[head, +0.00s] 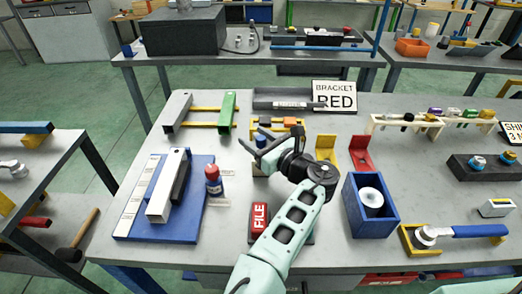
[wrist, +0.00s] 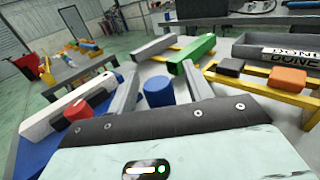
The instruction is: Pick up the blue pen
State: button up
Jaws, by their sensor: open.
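A short blue cylinder (wrist: 158,92) shows between the fingers of my gripper (wrist: 160,74) in the wrist view. It looks like the end of the blue pen, but I cannot tell for certain. My gripper is open, with a finger on each side of it and no clear contact. In the head view, my gripper (head: 257,149) is over the middle of the grey table, above a small tan block (head: 262,169). The lower part of the blue cylinder is hidden by my gripper.
A bottle with a red cap (head: 213,182) stands left of my gripper, beside a blue board (head: 196,222) with white and black bars. A green bar (head: 228,108) lies behind. A red FILE block (head: 259,222) is near my arm. A blue box (head: 369,215) stands right.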

jog(key=c, duration=1.1)
